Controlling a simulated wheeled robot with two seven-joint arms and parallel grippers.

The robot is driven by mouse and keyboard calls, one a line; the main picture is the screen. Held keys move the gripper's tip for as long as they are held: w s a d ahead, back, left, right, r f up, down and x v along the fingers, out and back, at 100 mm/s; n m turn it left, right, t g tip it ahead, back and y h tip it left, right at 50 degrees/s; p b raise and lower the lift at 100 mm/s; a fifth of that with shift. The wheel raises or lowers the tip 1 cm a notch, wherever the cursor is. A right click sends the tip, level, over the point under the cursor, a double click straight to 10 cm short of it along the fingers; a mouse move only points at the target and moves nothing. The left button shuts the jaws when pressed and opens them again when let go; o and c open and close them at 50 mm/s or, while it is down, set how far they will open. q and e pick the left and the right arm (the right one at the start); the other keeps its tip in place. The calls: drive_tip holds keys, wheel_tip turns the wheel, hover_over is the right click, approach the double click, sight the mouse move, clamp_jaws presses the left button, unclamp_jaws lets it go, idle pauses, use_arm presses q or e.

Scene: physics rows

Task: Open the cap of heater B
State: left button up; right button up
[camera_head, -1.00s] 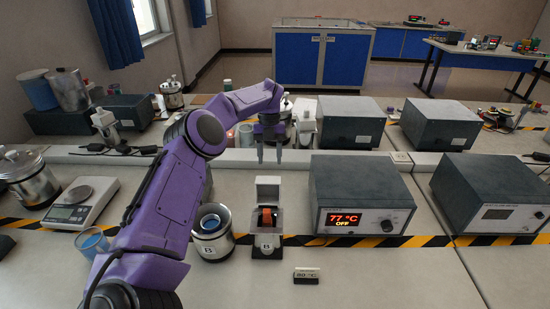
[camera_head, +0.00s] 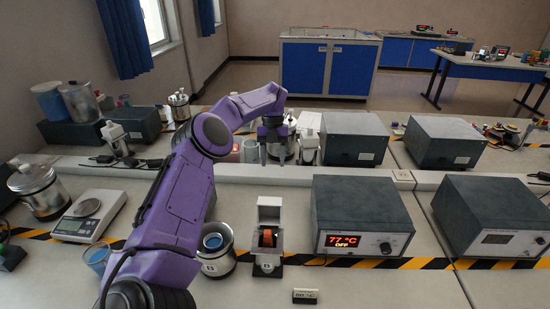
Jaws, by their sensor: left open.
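A small white box (camera_head: 268,267) stands on the bench with its lid (camera_head: 269,210) tilted up open and something orange inside. Its front label is too small to read surely. To its left stands a silver vessel (camera_head: 216,254) marked B, open at the top with blue inside. My left gripper (camera_head: 272,158) is open and empty, fingers pointing down, beyond the box near the back ledge and apart from the lid. My right gripper is not in view.
A heater unit (camera_head: 366,219) reading 77 °C OFF stands right of the box. A scale (camera_head: 90,215) and a blue beaker (camera_head: 97,257) are at left. A small sign (camera_head: 305,296) lies in front. A raised ledge (camera_head: 230,172) crosses behind.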

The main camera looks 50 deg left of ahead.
use_arm(q)
drive_tip(key=shift+a, duration=0.1)
drive_tip(key=s+d+r+b, duration=0.9)
drive_tip(key=s+r, duration=0.1)
drive_tip(key=r, duration=0.3)
drive_tip(key=shift+d, duration=0.4)
drive_tip(key=shift+r, duration=0.1)
